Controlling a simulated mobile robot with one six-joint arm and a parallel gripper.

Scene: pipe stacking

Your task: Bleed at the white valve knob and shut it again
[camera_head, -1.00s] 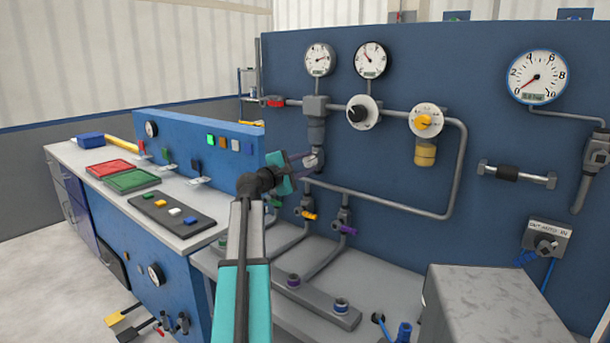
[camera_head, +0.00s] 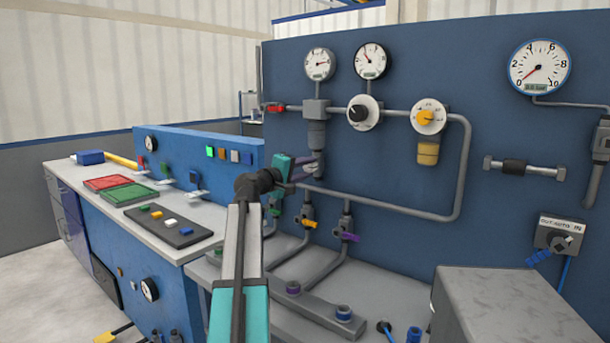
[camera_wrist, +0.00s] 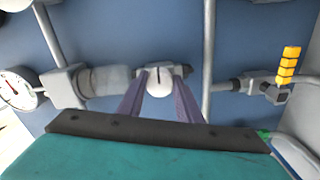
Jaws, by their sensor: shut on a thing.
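The white valve knob (camera_wrist: 160,83) sits between my two purple fingers in the wrist view, with a dark slot across its top edge. It is on the lower end of the grey cylinder (camera_head: 317,134) under the left gauge. My gripper (camera_head: 306,171) is shut on the knob, with a finger on either side. In the head view the fingers and teal gripper body cover much of the knob.
Just below are valves with an orange handle (camera_head: 308,223) and a purple handle (camera_head: 347,236). Pipes run close beside the knob on the blue panel (camera_head: 460,70). A grey box (camera_head: 515,310) stands at the front right.

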